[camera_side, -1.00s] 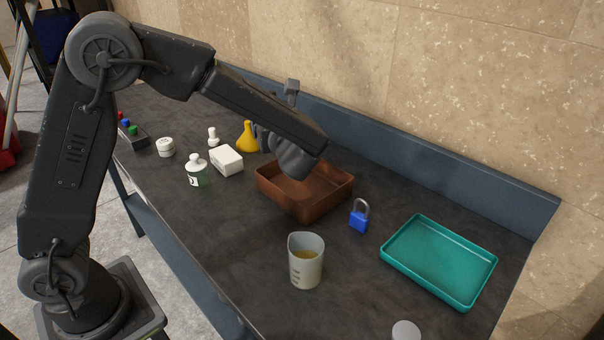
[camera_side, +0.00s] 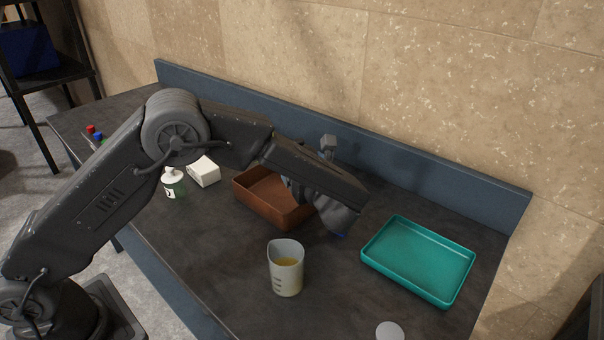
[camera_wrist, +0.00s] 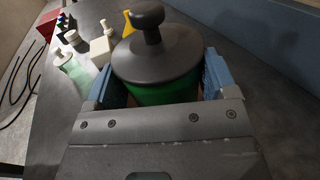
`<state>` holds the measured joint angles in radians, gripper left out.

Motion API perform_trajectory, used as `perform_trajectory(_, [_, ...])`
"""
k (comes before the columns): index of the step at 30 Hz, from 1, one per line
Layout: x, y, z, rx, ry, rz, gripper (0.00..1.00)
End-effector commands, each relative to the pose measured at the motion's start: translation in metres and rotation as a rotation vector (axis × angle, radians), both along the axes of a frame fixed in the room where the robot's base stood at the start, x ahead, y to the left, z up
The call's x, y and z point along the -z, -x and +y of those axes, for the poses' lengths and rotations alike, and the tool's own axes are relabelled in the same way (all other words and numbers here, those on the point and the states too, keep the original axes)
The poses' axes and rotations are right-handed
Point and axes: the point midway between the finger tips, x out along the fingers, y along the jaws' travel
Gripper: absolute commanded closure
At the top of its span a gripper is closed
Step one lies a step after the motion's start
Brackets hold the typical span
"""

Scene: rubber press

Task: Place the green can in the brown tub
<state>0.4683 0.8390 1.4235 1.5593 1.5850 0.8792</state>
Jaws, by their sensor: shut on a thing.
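The green can (camera_wrist: 168,93), with a dark lid and round knob, fills the middle of the wrist view. My gripper (camera_wrist: 162,82) is shut on it, a blue pad on each side. In the side view the can is hidden behind my gripper and wrist. The brown tub (camera_side: 262,205) is an open rectangular container on the dark bench. My wrist covers its right end in the side view. Its inside is only partly visible, and I cannot tell how high the can is above it.
A beaker (camera_side: 286,272) of yellowish liquid stands in front of the tub. A teal tray (camera_side: 418,262) lies to the right. A white box (camera_side: 204,173) and a bottle (camera_side: 173,185) stand left. A grey disc (camera_side: 390,331) is near the front edge. A yellow funnel (camera_wrist: 128,24) shows in the wrist view.

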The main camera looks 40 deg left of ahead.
Motion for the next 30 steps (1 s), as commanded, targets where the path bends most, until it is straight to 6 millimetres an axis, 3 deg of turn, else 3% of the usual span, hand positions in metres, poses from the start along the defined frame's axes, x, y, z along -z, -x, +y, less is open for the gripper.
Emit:
perform_trajectory(4, [0.021,0.0,0.0,0.0,-0.001,0.0,0.52])
perform_trajectory(20, [0.03,0.0,0.0,0.0,-0.001,0.0,0.52])
perform_trajectory(21, [0.03,0.0,0.0,0.0,0.0,0.0,0.19])
perform_trajectory(27, [0.03,0.0,0.0,0.0,0.0,0.0,0.0])
perform_trajectory(30, [0.03,0.0,0.0,0.0,0.0,0.0,0.0])
